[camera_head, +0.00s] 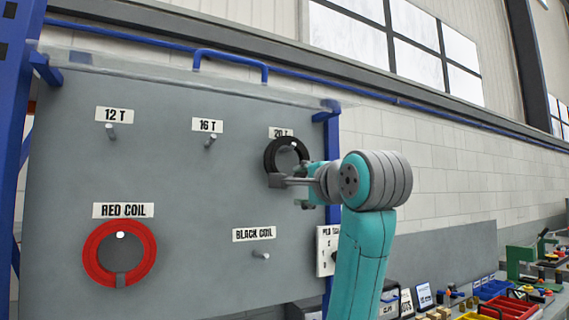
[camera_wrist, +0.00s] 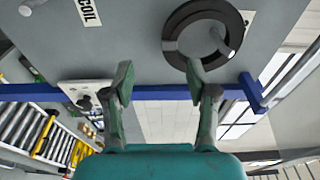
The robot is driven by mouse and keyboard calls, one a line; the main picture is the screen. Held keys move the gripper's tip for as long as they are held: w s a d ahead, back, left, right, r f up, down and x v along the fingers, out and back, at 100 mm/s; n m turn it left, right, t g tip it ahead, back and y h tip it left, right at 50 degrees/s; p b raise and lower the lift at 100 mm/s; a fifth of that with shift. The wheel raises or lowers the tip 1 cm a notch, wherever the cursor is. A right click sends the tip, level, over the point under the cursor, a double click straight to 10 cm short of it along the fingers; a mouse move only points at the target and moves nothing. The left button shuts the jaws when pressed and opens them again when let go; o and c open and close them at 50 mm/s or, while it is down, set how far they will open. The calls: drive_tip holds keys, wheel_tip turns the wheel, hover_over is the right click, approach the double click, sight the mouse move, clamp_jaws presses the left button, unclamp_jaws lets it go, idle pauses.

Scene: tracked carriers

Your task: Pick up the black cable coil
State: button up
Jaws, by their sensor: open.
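The black cable coil (camera_head: 270,154) hangs on the peg under the "20 T" label, at the board's upper right. It also shows in the wrist view (camera_wrist: 236,38), at the top, right of centre. My gripper (camera_head: 291,191) is open at the coil's lower edge. In the wrist view my gripper (camera_wrist: 160,77) has its fingers apart with nothing between them; the right fingertip overlaps the coil's lower rim and the left one is clear of it. I cannot tell whether the right finger touches the coil. The peg under the "BLACK COIL" label (camera_head: 261,254) is empty.
A red coil (camera_head: 93,256) hangs under "RED COIL" on the grey board (camera_head: 180,190). The "12 T" peg (camera_head: 111,131) and "16 T" peg (camera_head: 210,141) are empty. A blue post (camera_head: 333,140) edges the board's right side. A bench with bins (camera_head: 500,306) stands at right.

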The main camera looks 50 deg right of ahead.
drive_tip(key=shift+d+r+x, duration=0.1)
drive_tip(key=shift+r+x, duration=0.15)
drive_tip(key=shift+x, duration=1.5)
drive_tip(key=shift+d+r+x, duration=0.1)
drive_tip(key=shift+r+x, duration=0.15)
drive_tip(key=shift+x, duration=1.5)
drive_tip(key=shift+d+r+x, duration=0.15)
drive_tip(key=shift+r+x, duration=0.1)
drive_tip(key=shift+x, duration=1.5)
drive_tip(key=shift+s, duration=0.2)
drive_tip(key=shift+a, duration=0.1)
clamp_jaws()
